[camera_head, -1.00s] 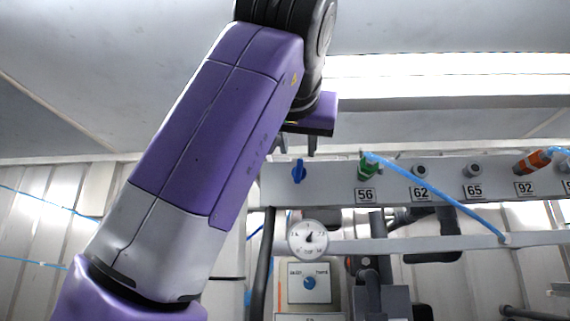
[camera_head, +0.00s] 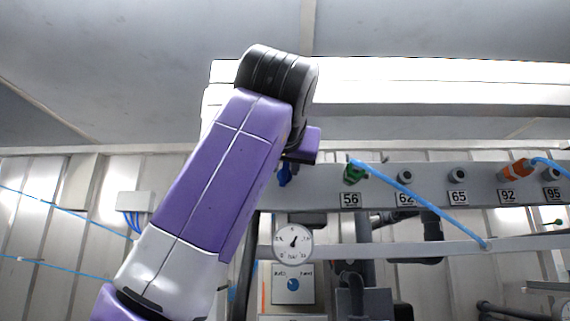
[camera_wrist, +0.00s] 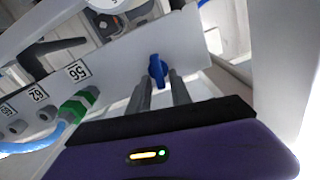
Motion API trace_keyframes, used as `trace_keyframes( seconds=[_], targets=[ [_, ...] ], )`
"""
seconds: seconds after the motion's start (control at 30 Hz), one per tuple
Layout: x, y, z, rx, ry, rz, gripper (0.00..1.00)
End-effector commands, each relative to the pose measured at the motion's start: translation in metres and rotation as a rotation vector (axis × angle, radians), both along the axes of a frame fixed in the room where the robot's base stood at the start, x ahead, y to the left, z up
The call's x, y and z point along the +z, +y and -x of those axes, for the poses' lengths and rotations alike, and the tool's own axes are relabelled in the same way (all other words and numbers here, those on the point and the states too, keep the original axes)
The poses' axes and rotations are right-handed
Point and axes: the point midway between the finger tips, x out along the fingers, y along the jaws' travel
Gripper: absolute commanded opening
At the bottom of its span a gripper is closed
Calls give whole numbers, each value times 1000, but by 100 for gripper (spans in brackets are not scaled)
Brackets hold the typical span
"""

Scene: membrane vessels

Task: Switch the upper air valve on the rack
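The upper air valve is a small blue knob (camera_head: 285,176) on the grey rack rail, left of the 56 label. In the head view my gripper (camera_head: 284,160) partly covers it. In the wrist view the blue knob (camera_wrist: 157,69) shows near the fingertips, lined up with the gap between them. My gripper's two grey fingers (camera_wrist: 160,78) are apart, one on each side of the knob's lower end. I cannot tell whether they touch it.
A green fitting (camera_head: 354,173) with a blue hose sits just right of the valve. A round gauge (camera_head: 293,243) and a panel with another blue knob (camera_head: 292,284) are below. An orange fitting (camera_head: 515,170) is farther right along the rail (camera_head: 430,172).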

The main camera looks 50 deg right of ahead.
Motion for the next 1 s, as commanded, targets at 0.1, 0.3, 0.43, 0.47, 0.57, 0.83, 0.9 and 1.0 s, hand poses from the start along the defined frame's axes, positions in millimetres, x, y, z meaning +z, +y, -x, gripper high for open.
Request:
trace_keyframes(
  seconds=[0.1,0.3,0.43,0.47,0.57,0.83,0.9,1.0],
  targets=[
    [0,0,0,0,0,0,0],
    [0,0,0,0,-1,-1,0],
    [0,0,0,0,-10,-8,0],
    [0,0,0,0,-15,-12,0],
    [0,0,0,0,-40,-31,0],
    [-1,-1,2,1,-179,-139,0],
    [-1,-2,3,1,-228,-179,0],
    [-2,-3,4,1,-302,-237,0]
  ],
)
